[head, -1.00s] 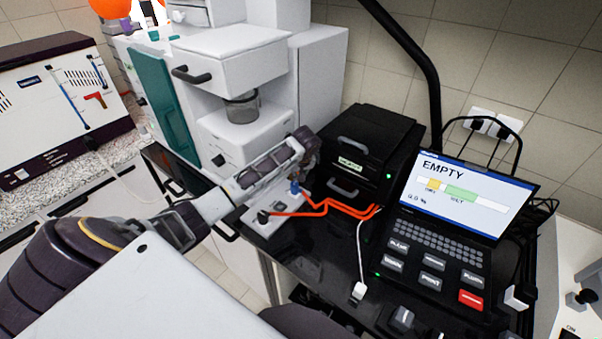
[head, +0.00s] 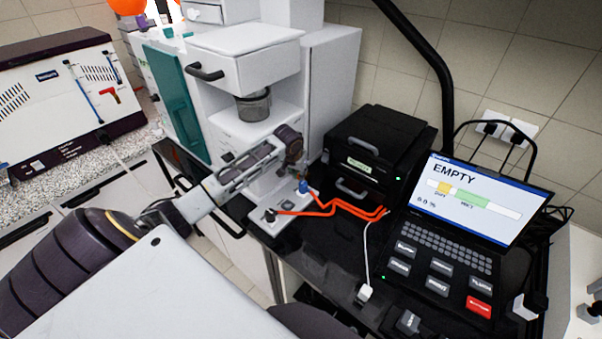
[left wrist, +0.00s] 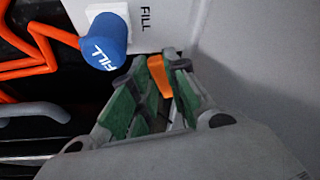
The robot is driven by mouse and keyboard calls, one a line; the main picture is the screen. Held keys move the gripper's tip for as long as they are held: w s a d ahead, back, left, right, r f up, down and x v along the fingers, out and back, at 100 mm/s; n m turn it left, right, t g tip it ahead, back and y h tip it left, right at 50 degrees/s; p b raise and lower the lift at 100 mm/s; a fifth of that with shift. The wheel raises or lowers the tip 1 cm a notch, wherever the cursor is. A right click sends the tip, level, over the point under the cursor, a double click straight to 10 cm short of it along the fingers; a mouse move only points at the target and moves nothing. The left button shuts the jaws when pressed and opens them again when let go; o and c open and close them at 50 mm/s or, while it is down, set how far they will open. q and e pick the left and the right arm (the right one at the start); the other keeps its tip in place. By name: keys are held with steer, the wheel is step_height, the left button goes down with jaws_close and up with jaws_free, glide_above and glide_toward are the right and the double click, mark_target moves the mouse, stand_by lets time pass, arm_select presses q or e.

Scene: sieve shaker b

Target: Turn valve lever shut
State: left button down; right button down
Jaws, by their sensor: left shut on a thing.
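My left gripper (head: 297,168) is at the white valve plate (head: 262,226) on the black bench. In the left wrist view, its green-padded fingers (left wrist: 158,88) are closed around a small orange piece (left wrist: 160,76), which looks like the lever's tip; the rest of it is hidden. A blue knob marked FILL (left wrist: 106,42) stands beside the fingers, apart from them; it also shows in the head view (head: 303,186). A black knob (head: 270,214) sits at the plate's near left end. My right gripper is out of view.
Orange hoses (head: 345,204) run from the plate to the right. A black box (head: 376,150) stands behind them, and a laptop (head: 470,210) reading EMPTY is at right. A white machine (head: 250,60) rises close behind my left gripper.

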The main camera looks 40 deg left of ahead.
arm_select(q)
steer(key=shift+a+r, duration=0.1)
steer(key=shift+a, duration=0.05)
stand_by(0.4)
steer(key=c, duration=1.7)
jaws_free()
steer(key=shift+r, duration=0.1)
steer(key=shift+v, duration=5.85)
steer(key=shift+a, duration=0.1)
steer(key=shift+c, duration=0.2)
